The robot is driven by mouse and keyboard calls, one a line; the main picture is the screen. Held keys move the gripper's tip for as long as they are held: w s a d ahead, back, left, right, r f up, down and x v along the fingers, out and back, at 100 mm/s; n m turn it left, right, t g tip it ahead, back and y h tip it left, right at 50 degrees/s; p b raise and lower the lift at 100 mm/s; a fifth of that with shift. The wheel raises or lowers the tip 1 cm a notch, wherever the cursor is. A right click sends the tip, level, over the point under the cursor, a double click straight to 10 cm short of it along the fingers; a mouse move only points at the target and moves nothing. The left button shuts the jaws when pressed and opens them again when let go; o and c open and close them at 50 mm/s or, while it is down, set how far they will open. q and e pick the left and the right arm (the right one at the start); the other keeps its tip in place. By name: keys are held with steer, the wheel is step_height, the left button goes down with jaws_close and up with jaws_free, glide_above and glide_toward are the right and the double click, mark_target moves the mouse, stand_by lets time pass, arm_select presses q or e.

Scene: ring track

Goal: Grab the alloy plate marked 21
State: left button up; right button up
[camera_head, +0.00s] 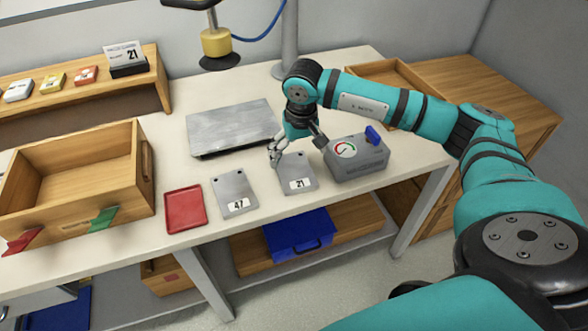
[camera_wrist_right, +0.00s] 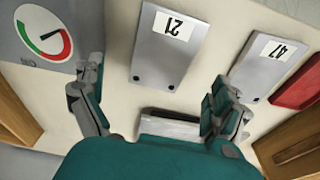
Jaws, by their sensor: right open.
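The alloy plate marked 21 (camera_head: 297,174) lies flat on the white table, between the plate marked 47 and a grey gauge box. In the right wrist view the plate marked 21 (camera_wrist_right: 167,52) appears upside down, between and beyond the fingers. My right gripper (camera_head: 292,157) is open and empty, above the far left part of that plate. Its two fingers also show in the right wrist view (camera_wrist_right: 155,98), apart from the plate. The plate marked 47 (camera_head: 233,190) lies to the left; it also shows in the right wrist view (camera_wrist_right: 262,72). My left gripper is not in view.
The grey gauge box (camera_head: 357,160) with a blue part on top stands close right of plate 21. A red tray (camera_head: 185,208) lies left of plate 47. A large metal slab (camera_head: 231,128) lies behind. A wooden crate (camera_head: 75,182) stands at the left.

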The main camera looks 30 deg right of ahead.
mark_target(294, 170)
steer(key=shift+f, duration=0.7)
steer(key=shift+w+f, duration=0.1)
steer(key=shift+f, duration=0.15)
steer(key=f, duration=0.1)
steer(key=f+p, duration=0.1)
steer(key=f, duration=0.1)
steer(key=shift+w+f+p, duration=0.3)
steer(key=shift+f, duration=0.05)
steer(key=shift+w+f, duration=0.1)
steer(key=shift+f, duration=0.4)
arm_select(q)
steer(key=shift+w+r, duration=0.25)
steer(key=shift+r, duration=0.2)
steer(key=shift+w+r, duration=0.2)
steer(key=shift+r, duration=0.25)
arm_select(e)
steer(key=shift+r, duration=0.1)
steer(key=c, duration=1.5)
